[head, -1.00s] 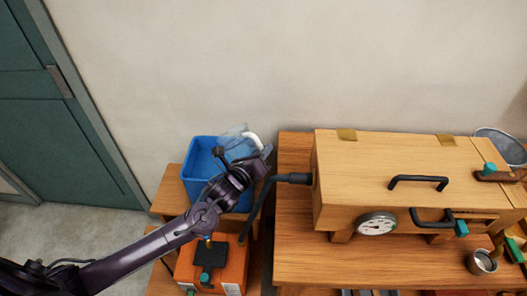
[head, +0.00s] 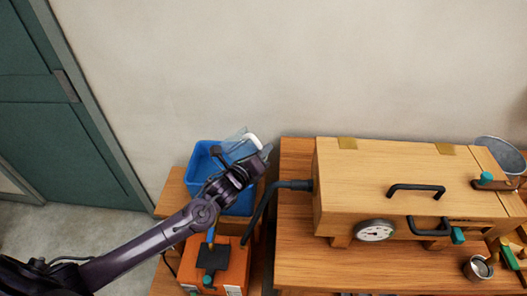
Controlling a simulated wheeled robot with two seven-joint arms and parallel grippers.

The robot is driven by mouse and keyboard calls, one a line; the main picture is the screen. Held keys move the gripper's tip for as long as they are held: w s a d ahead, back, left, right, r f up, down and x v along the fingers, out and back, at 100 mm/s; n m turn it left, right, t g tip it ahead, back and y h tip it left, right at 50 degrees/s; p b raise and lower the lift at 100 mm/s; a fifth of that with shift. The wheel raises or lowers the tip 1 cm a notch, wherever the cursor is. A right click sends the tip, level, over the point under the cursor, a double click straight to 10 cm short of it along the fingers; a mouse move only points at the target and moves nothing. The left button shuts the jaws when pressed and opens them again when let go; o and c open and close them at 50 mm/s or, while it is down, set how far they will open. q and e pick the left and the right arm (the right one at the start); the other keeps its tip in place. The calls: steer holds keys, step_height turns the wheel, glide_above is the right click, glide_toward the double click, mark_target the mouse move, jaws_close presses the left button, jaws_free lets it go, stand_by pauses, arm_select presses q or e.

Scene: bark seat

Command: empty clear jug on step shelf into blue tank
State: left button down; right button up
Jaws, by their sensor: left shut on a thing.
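The clear jug (head: 236,146) with a white handle (head: 255,143) is in my left gripper (head: 258,160), above the blue tank (head: 203,160). The jug is tilted, its body pointing left over the tank's opening. My left gripper is shut on the jug; its fingers are partly hidden by the wrist. The tank stands open on the wooden step shelf (head: 172,188), its front partly hidden behind my arm. I cannot tell whether liquid is in the jug or flowing from it. My right gripper is not in view.
An orange box (head: 232,262) sits in front of the tank. A black hose (head: 262,210) runs to the large wooden box (head: 400,175) on the bench (head: 296,225) at right. A metal bucket (head: 500,153) and a small metal cup (head: 477,268) are far right.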

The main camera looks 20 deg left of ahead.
mark_target(254, 137)
arm_select(q)
steer(key=shift+a+r+n+p, duration=0.15)
steer(key=shift+r+n+p, duration=0.15)
steer(key=shift+r+p, duration=0.35)
steer(key=shift+w+a+r, duration=0.1)
steer(key=shift+a+r, duration=0.05)
steer(key=shift+r, duration=0.2)
steer(key=shift+w+a+r+n+p, duration=0.1)
steer(key=shift+a+r+n+p, duration=0.2)
steer(key=shift+r+n+p, duration=0.75)
steer(key=shift+a+r+p, duration=0.1)
steer(key=shift+r+p, duration=0.1)
steer(key=shift+p, duration=0.4)
steer(key=shift+w+a+r+g+p, duration=0.1)
steer(key=shift+r+g+p, duration=0.2)
steer(key=shift+r+p, duration=0.1)
steer(key=shift+a+n+h, duration=0.15)
steer(key=shift+n+h, duration=0.1)
steer(key=shift+h, duration=0.05)
steer(key=shift+w+a+r+n, duration=0.25)
steer(key=shift+a+r+n, duration=0.2)
steer(key=shift+a, duration=0.1)
steer(key=shift+w+a+r+n+h, duration=0.15)
steer(key=shift+w+a+r+n, duration=0.1)
steer(key=shift+a+r+n, duration=0.3)
steer(key=shift+w+a+r+n+h, duration=0.2)
steer(key=shift+a+r, duration=0.1)
steer(key=shift+a, duration=0.3)
steer(key=shift+a, duration=0.1)
